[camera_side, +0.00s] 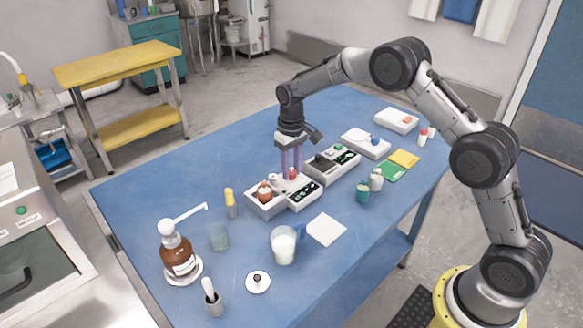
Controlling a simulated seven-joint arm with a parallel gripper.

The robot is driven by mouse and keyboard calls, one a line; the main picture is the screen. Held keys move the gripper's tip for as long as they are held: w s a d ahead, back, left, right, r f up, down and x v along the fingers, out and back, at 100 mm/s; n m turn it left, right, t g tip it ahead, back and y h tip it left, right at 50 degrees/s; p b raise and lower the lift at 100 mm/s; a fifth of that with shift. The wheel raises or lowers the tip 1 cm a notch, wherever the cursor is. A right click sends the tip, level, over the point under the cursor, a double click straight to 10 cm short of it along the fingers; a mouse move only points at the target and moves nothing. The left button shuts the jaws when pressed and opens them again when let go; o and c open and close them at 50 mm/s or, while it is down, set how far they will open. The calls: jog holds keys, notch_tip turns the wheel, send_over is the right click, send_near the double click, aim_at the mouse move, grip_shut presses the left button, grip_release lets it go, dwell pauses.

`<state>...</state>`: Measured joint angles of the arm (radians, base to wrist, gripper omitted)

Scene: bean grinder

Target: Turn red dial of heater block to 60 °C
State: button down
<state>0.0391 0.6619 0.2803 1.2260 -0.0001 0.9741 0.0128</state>
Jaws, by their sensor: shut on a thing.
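The heater block (291,188) is a low white unit near the middle of the blue table, with a dark display panel (304,194) on its front. My gripper (291,176) points straight down over its back part. Its two pale purple fingers are shut on the small red dial (293,174), which shows only partly between the fingertips. The display reading and the dial's angle are too small to read.
A white box with a brown item (265,193) adjoins on the left. A longer unit (333,162) stands close on the right. In front are a white card (326,229), a beaker of white liquid (283,246) and a brown bottle (177,252). The table's back left is clear.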

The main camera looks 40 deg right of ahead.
aim_at(291, 172)
jog(key=m, duration=0.7)
jog(key=shift+r, duration=0.1)
jog(key=m, duration=0.4)
jog(key=shift+m, duration=2.1)
jog(key=c, duration=0.5)
grip_release()
notch_tip(291, 172, up, 14)
jog(key=shift+f, duration=0.15)
